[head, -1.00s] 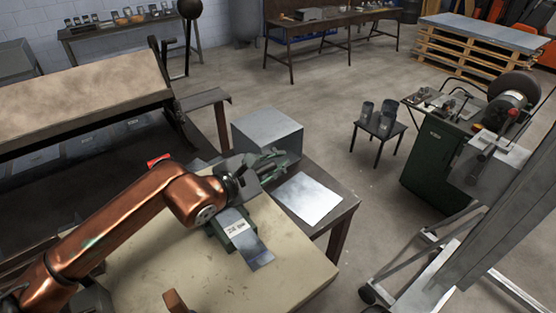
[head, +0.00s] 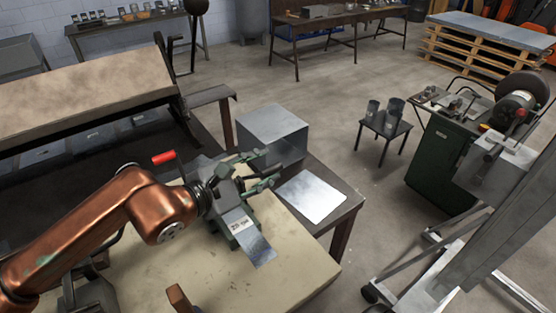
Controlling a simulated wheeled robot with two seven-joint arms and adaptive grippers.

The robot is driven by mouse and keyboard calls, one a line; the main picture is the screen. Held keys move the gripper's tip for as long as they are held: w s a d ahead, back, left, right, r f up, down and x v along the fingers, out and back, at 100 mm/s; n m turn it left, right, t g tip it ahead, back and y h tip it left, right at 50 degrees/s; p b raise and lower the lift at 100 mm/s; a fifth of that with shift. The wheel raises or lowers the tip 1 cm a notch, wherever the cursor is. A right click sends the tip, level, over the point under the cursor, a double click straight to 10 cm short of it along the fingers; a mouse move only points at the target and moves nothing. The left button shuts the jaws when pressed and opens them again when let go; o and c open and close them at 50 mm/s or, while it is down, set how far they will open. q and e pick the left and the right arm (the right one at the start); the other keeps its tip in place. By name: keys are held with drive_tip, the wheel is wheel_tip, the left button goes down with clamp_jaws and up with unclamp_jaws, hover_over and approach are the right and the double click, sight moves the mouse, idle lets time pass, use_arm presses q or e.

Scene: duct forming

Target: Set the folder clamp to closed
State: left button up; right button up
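The folder is a small green and grey device (head: 241,229) with a printed label on the pale bench top, partly hidden behind my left wrist. A grey metal strip (head: 261,253) sticks out of its near side. A red handle (head: 163,157) shows to the left of my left gripper; it looks like the clamp's lever, but its link to the folder is hidden by my arm. My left gripper (head: 272,168) is above the folder's far side, its green fingers spread and pointing right, with nothing seen between them.
A grey metal box (head: 272,134) and a flat bright sheet (head: 311,195) lie just beyond the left gripper on the dark table. A large sheet-bending machine (head: 80,90) stands at the left. The pale bench top (head: 270,290) is mostly clear in front.

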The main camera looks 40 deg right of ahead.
use_arm(q)
drive_tip(key=v, duration=0.4)
drive_tip(key=shift+w+a, duration=0.1)
drive_tip(key=shift+a, duration=0.05)
idle(0.4)
